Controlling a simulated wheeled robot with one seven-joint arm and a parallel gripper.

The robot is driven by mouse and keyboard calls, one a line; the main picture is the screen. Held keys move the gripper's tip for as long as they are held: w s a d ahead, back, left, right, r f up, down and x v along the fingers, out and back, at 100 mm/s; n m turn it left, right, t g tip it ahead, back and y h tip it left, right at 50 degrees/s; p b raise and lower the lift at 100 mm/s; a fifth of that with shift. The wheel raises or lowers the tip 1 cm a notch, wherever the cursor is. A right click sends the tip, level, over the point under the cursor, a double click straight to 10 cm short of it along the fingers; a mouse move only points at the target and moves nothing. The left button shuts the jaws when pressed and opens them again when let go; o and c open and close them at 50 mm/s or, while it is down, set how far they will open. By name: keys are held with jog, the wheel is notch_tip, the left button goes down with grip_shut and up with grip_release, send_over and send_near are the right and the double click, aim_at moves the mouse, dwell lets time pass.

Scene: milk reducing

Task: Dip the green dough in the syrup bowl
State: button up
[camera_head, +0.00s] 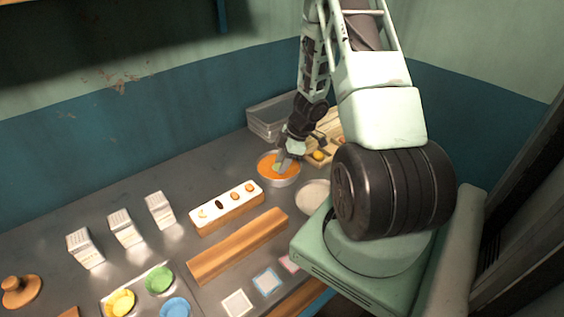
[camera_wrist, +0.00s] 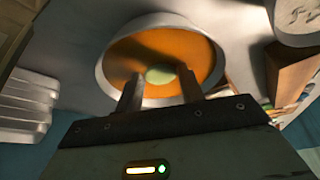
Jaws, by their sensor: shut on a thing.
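The syrup bowl (camera_head: 266,171) is a metal bowl of orange syrup at the back of the counter; its rim and syrup fill the upper middle of the wrist view (camera_wrist: 118,52). The green dough (camera_wrist: 160,75) is a small pale green lump at the fingertips, seen against the orange syrup. In the head view it is a tiny pale spot (camera_head: 277,167) over the bowl. My gripper (camera_wrist: 160,90) is shut on the dough, with its fingertips reaching over the bowl. I cannot tell whether the dough touches the syrup.
A white holder (camera_head: 226,208) with several small round pieces and a wooden block (camera_head: 237,246) lie in front of the bowl. A pale round dish (camera_head: 313,194) is at its right. A grey bin (camera_head: 268,122) and a wooden tray (camera_head: 335,124) stand behind. Several cartons (camera_head: 124,228) stand left.

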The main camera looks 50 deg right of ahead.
jog(key=shift+r+p, duration=2.8)
jog(key=shift+p, duration=0.2)
jog(key=shift+r, duration=0.1)
notch_tip(320, 180, up, 4)
jog(key=p, duration=0.4)
jog(key=shift+p, duration=0.35)
